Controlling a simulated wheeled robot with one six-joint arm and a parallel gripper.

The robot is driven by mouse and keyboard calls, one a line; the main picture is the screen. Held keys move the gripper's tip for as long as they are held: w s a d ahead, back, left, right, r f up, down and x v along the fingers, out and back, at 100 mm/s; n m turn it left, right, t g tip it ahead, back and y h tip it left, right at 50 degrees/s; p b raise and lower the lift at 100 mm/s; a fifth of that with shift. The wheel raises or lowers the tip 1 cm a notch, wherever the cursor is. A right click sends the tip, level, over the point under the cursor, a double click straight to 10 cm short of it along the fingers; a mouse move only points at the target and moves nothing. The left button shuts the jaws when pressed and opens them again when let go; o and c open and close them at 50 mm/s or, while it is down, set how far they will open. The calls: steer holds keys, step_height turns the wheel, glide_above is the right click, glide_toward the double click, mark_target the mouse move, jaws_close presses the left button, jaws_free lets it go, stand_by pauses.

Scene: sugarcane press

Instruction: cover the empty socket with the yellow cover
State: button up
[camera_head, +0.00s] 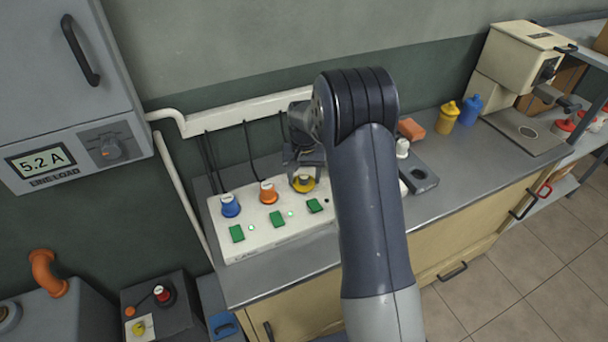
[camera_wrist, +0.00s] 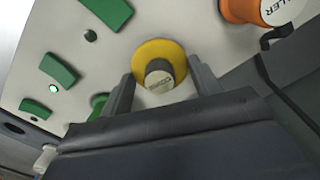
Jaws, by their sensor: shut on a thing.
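My gripper (camera_head: 303,168) is shut on a yellow plug-like piece (camera_head: 303,184) at the white socket box (camera_head: 265,247). In the wrist view, this piece has a wide yellow collar (camera_wrist: 157,50) around a grey stem with a pale labelled top. My two fingers stand on either side of it. I cannot tell whether it is seated or just above the box. No empty socket is visible; my arm hides the box's right part. A separate yellow knobbed item (camera_head: 447,116) stands at the back of the counter.
A blue plug (camera_head: 230,206) and an orange plug (camera_head: 269,192) stand left of my gripper, with green switches (camera_head: 277,219) in front. A grey holder (camera_head: 419,180) with a round recess and a white piece (camera_head: 402,148) are right. A meter (camera_head: 41,160) reads 5.2 A.

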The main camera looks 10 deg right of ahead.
mark_target(304, 175)
steer(key=shift+f, duration=0.4)
steer(key=o, duration=0.7)
steer(key=shift+r, duration=0.2)
step_height(304, 175, up, 11)
steer(key=p, duration=0.7)
steer(key=shift+f, duration=0.15)
step_height(304, 175, down, 10)
steer(key=b, duration=0.6)
steer(key=shift+r, duration=0.25)
